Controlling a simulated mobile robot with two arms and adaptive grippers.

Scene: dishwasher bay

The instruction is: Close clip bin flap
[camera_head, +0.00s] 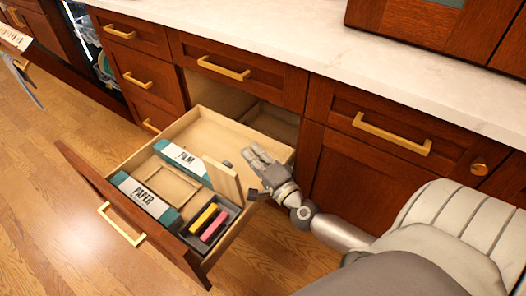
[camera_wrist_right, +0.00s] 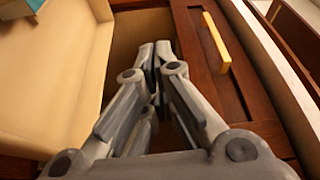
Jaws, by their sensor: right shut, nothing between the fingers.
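An open drawer (camera_head: 212,262) holds a small grey bin (camera_head: 190,240) at its front right, with yellow and pink clips (camera_head: 208,222) in it. A light wooden flap (camera_head: 223,181) stands raised at the back side of this bin, so the bin is open on top. My right gripper (camera_head: 251,154) is shut and empty, above the right side of the drawer, behind and to the right of the flap. Whether it touches the drawer wall is hard to tell. In the right wrist view its fingers (camera_wrist_right: 155,52) are together. My left gripper is not in view.
The drawer also holds a PAPER box (camera_head: 145,196), a FILM box (camera_head: 182,158) and an empty wooden recess (camera_head: 168,184). Closed cabinet fronts with gold handles (camera_head: 223,69) and a white counter (camera_head: 330,52) lie behind. Open wooden floor (camera_head: 60,225) lies left of the drawer.

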